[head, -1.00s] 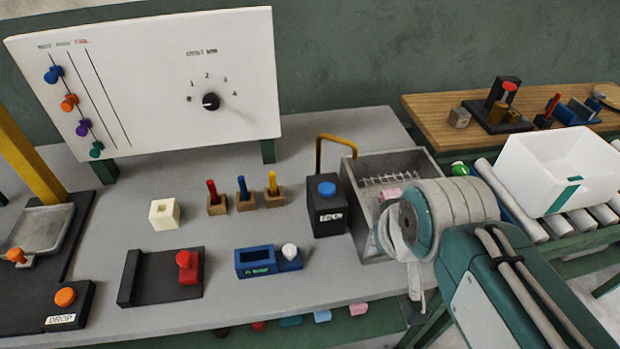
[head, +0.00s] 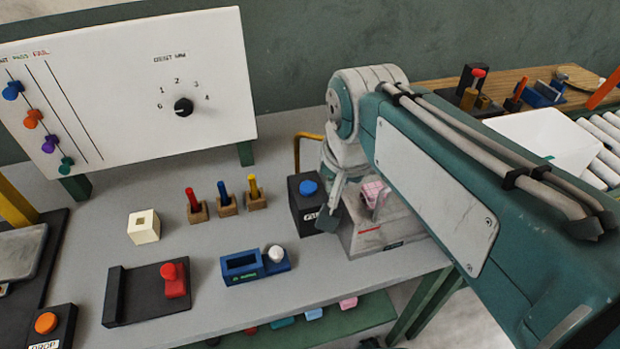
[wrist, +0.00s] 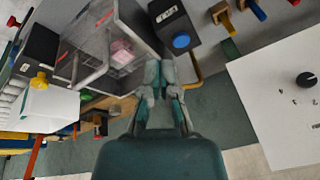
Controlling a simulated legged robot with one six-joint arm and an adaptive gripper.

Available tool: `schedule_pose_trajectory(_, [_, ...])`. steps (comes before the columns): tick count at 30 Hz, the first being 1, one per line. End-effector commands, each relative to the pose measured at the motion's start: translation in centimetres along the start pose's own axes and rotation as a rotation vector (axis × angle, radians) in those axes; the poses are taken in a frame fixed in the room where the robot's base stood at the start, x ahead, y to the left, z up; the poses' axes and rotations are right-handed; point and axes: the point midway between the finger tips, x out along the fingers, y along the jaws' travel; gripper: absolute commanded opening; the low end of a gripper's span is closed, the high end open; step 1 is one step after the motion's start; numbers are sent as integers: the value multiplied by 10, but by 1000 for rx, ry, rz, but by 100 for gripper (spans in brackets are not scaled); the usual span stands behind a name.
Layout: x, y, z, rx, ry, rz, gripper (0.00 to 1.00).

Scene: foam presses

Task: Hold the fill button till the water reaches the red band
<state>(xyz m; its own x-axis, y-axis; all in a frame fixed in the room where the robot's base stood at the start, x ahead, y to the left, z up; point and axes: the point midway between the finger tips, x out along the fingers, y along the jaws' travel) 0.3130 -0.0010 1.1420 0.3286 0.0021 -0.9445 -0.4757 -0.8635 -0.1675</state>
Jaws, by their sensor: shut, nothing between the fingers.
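The black box (head: 304,213) with white lettering carries a round blue button (head: 309,187) on top. The button also shows in the wrist view (wrist: 181,40), right of my fingertips. My gripper (head: 335,205) is shut and empty, just right of the box and apart from the button. The grey-walled, see-through tank (head: 385,236) stands right of the box, with a short red line (head: 369,230) on its near wall. A pink block (head: 375,193) is inside the tank. The water level cannot be made out, and my arm hides the tank's right part.
A yellow pipe (head: 297,150) rises behind the black box. Coloured pegs in wooden blocks (head: 228,204), a blue holder (head: 245,266) and a dial board (head: 130,90) are to the left. A white bin (head: 548,140) sits on rollers at the right.

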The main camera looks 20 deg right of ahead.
Motion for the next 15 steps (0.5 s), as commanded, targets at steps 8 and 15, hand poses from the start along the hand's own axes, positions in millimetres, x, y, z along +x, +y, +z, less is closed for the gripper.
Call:
schedule_pose_trajectory(8, [8,-26,-54,417,-100,81,0])
schedule_pose_trajectory(15, [26,-49,-94,772,-155,183,0])
